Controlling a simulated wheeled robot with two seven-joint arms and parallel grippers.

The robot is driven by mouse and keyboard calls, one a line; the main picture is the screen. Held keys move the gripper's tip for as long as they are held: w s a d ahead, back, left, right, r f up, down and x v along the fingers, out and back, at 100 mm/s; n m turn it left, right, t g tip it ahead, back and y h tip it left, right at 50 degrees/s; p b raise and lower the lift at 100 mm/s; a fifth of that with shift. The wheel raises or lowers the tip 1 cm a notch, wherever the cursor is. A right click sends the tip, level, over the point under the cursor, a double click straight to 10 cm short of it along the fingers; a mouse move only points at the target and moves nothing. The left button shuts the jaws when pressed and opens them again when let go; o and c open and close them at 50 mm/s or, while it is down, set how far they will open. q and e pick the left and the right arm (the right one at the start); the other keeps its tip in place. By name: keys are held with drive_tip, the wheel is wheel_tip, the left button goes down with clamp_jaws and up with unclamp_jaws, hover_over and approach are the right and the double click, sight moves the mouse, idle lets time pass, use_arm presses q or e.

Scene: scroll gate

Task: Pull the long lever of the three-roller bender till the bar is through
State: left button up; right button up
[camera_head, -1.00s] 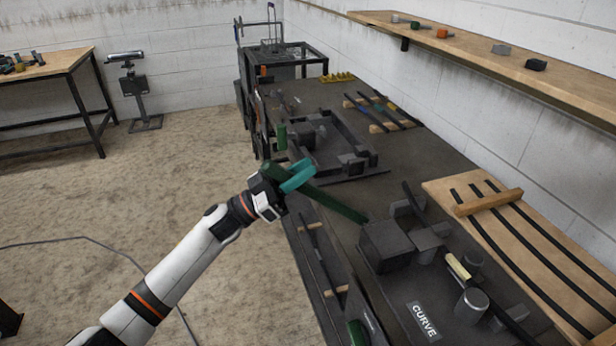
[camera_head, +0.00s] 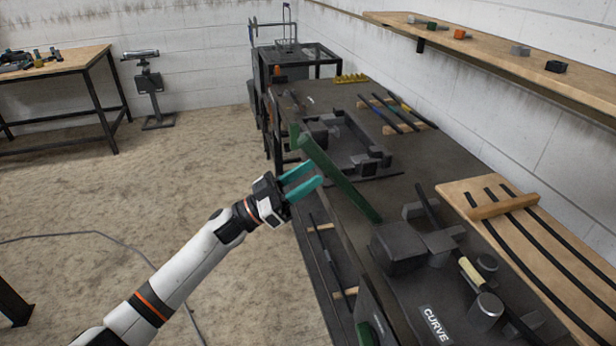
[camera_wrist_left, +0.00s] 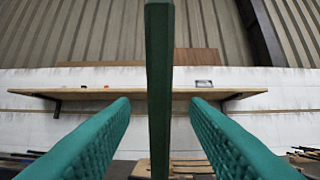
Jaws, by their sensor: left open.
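The long green lever (camera_head: 340,180) slants from the bender block (camera_head: 398,247) up and left over the bench. The bender's rollers (camera_head: 486,308) stand at the lower right, beside a dark bar with a pale yellow section (camera_head: 470,272). My left gripper (camera_head: 309,178) is open, with teal fingers, just left of the lever in the head view. In the left wrist view the lever (camera_wrist_left: 160,85) runs upright, centred between the open fingers (camera_wrist_left: 160,115); nothing is gripped. How far it lies from the fingertips is hard to tell. My right gripper is not in view.
A CURVE label (camera_head: 435,323) lies by the rollers. A wooden board with dark curved strips (camera_head: 530,235) is at the right. A dark fixture (camera_head: 345,145) and rods on wooden blocks (camera_head: 392,112) stand farther back. The floor left of the bench is mostly clear.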

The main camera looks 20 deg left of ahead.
use_arm(q)
drive_tip(key=b+v, duration=0.3)
drive_tip(key=v, duration=0.8)
drive_tip(key=shift+a, duration=0.2)
drive_tip(key=shift+s+f, duration=0.1)
drive_tip(key=shift+f, duration=0.05)
